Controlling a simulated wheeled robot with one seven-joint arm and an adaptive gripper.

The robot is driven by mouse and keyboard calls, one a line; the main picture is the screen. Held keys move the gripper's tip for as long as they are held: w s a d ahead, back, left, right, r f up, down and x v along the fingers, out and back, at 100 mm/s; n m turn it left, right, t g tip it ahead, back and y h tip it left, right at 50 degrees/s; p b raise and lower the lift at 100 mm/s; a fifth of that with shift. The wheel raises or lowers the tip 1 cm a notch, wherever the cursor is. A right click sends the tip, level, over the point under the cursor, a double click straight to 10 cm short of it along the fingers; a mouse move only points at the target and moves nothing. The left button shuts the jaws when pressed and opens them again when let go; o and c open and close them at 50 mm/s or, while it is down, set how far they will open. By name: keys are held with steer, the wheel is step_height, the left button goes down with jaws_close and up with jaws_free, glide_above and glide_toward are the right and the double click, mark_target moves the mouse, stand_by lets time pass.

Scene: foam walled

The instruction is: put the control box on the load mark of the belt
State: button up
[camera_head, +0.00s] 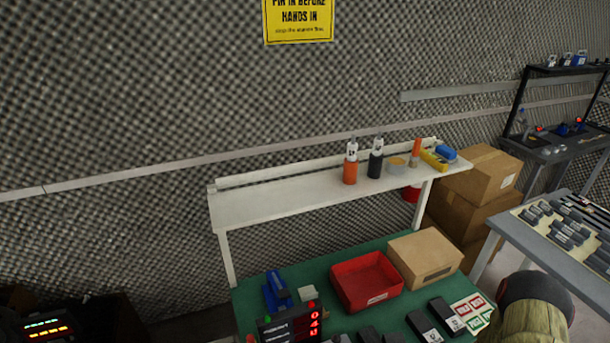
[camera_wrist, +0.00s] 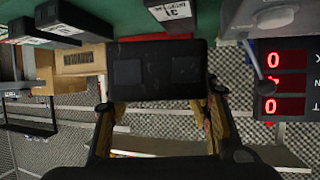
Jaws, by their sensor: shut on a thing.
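My gripper (camera_wrist: 161,96) shows in the wrist view, its two fingers on either side of a dark box that I take to be the control box (camera_wrist: 158,68). The gripper is shut on this box. The box is black with rounded corners and two faint square panels on the face toward the camera. I cannot make out my gripper or the held box in the head view. I cannot identify the belt or its load mark in either view.
A green bench (camera_head: 325,278) holds a red bin (camera_head: 366,283), a cardboard box (camera_head: 425,257), a blue tool (camera_head: 277,291), a red-digit display (camera_head: 291,326) and dark labelled blocks (camera_head: 446,315). A white shelf (camera_head: 270,205) stands behind. A grey parts table (camera_head: 545,250) is at right.

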steer(key=d+h, duration=0.1)
steer(key=w+d+r+m+h, duration=0.1)
steer(key=m+h, duration=0.1)
steer(key=shift+w+d+r, duration=0.25)
steer(key=shift+w+d, duration=0.05)
steer(key=shift+d, duration=0.1)
steer(key=shift+m+h, duration=0.4)
steer(key=shift+m, duration=0.2)
steer(key=w+r, duration=0.1)
steer(key=w+a+r, duration=0.1)
steer(key=a+r, duration=0.1)
steer(key=shift+w+a+r, duration=0.25)
steer(key=shift+w+r, duration=0.1)
steer(key=shift+w, duration=0.05)
steer(key=w+a+r+n+y, duration=0.1)
steer(key=a+r, duration=0.1)
steer(key=a, duration=0.3)
steer(key=w+a+r+n+y, duration=0.1)
steer(key=w+a+r, duration=0.1)
steer(key=a, duration=0.4)
steer(key=shift+w+a+r+y, duration=0.25)
steer(key=shift+w+r+y, duration=0.05)
steer(key=shift+r, duration=0.45)
